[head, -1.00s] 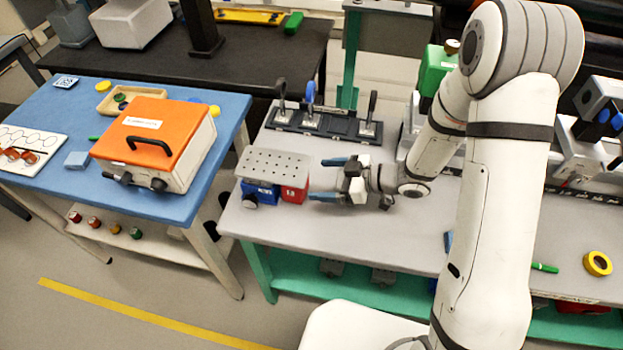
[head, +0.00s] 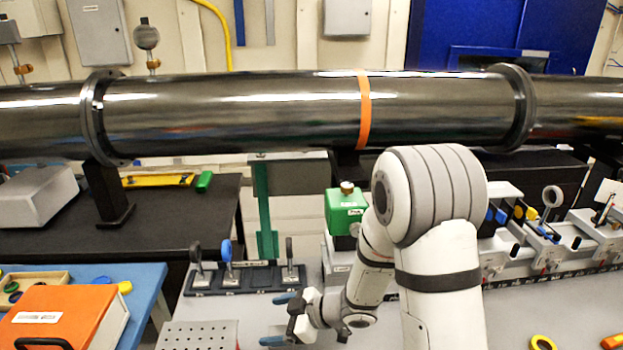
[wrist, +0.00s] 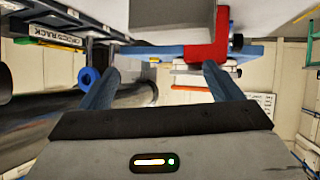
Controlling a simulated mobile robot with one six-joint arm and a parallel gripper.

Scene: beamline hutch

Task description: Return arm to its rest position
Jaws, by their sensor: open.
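My gripper (head: 278,320) is low in the head view, left of my raised white arm and above the grey bench. Its two blue fingers are spread apart with nothing between them. In the wrist view the open fingers (wrist: 158,85) reach up from the dark palm, and the view looks upside down. A red block (wrist: 208,42) shows beyond the fingers there, apart from them. A perforated metal plate (head: 198,335) stands at the left of the gripper in the head view.
A large dark beam pipe (head: 250,112) with an orange band crosses behind the bench. A tool rack (head: 240,279) with upright handles stands behind the gripper. A green box (head: 346,211) is near the arm. An orange-lidded case (head: 60,312) sits on the blue table at left.

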